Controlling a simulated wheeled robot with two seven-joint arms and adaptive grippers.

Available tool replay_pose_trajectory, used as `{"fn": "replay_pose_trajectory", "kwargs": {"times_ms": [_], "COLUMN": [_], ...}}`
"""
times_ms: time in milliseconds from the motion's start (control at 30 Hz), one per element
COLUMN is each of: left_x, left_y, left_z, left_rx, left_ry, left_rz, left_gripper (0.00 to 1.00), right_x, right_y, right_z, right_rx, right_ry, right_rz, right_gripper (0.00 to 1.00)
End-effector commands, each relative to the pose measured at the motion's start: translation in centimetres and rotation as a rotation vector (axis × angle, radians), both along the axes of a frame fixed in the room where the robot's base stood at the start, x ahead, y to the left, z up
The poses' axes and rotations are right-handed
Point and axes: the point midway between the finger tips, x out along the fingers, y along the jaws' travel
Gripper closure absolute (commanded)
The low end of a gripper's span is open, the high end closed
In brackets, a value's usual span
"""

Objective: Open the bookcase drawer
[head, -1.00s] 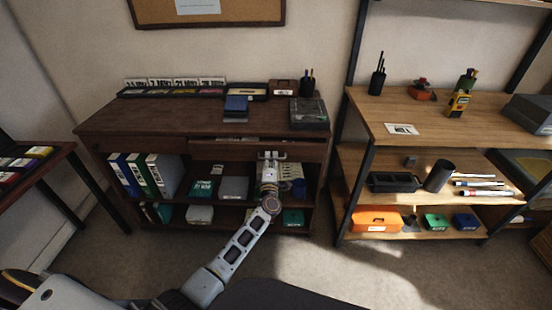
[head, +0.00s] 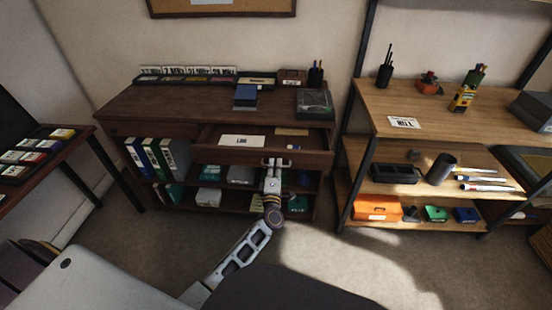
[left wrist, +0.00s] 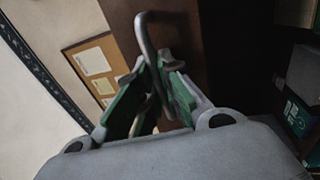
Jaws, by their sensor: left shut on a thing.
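The dark wooden bookcase (head: 165,112) stands against the wall in the head view. Its right drawer (head: 240,157) is pulled out, with a white labelled card (head: 242,141) and a tan item (head: 291,132) visible inside. My left gripper (head: 275,164) is at the front of this drawer, shut on its metal handle. The left wrist view shows the curved handle (left wrist: 146,38) between the green-padded fingers of my left gripper (left wrist: 152,88). The bookcase's left drawer (head: 150,129) is closed. My right gripper is not in view.
Binders (head: 158,157) and boxes fill the shelves below the drawer. A desk organiser, a blue item (head: 245,95) and a pen cup (head: 316,74) stand on the bookcase top. A wooden shelf unit (head: 440,125) is at the right, a side table (head: 60,152) at the left.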

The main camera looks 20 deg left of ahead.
Motion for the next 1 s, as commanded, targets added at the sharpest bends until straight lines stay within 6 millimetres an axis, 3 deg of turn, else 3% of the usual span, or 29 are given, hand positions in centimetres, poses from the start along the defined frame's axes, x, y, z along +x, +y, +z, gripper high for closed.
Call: {"fn": "replay_pose_trajectory", "kwargs": {"times_ms": [500,1000], "left_x": [-5.5,-6.9], "left_y": [-1.6,-2.0], "left_z": [-0.1,-0.2], "left_rx": [-0.001,-0.001], "left_ry": [0.004,0.003], "left_rz": [-0.001,0.000], "left_gripper": [1.00,1.00], "right_x": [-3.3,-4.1], "right_y": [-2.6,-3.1], "right_z": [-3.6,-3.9], "right_rx": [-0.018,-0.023], "right_ry": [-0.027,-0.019], "right_rz": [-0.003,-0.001], "right_gripper": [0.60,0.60]}}
